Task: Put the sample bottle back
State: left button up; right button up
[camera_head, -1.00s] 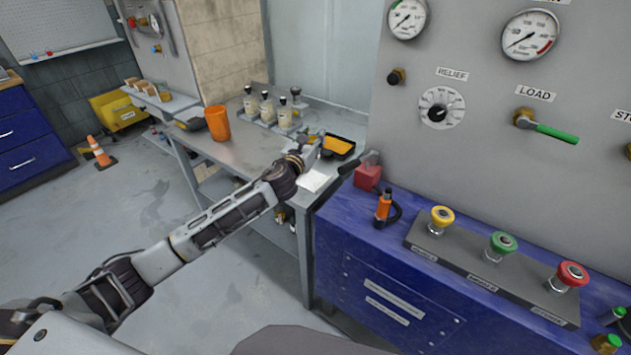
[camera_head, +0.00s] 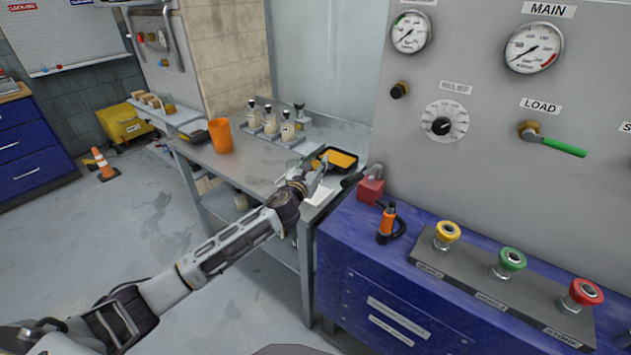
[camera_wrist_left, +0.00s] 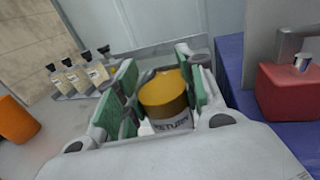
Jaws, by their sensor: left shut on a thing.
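My left gripper (camera_head: 318,170) is over the near end of the steel table, just in front of the black tray (camera_head: 321,154) with yellow inside. My right gripper is out of view.
An orange cup (camera_head: 220,136) stands left of the rack. A red block (camera_head: 370,190) and an orange-and-black tool (camera_head: 387,223) are on the blue cabinet (camera_head: 350,240) at right. The gauge panel rises behind. The table's middle, between cup and tray, is clear.

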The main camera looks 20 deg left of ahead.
pick_arm(q)
jog(key=shift+f, duration=1.3)
jog(key=shift+f+b, duration=0.55)
jog(key=shift+f, duration=0.95)
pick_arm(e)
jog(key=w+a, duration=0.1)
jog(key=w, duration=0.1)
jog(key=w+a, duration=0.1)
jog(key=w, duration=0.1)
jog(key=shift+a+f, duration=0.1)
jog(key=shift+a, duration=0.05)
pick_arm(q)
jog(key=shift+f, duration=0.1)
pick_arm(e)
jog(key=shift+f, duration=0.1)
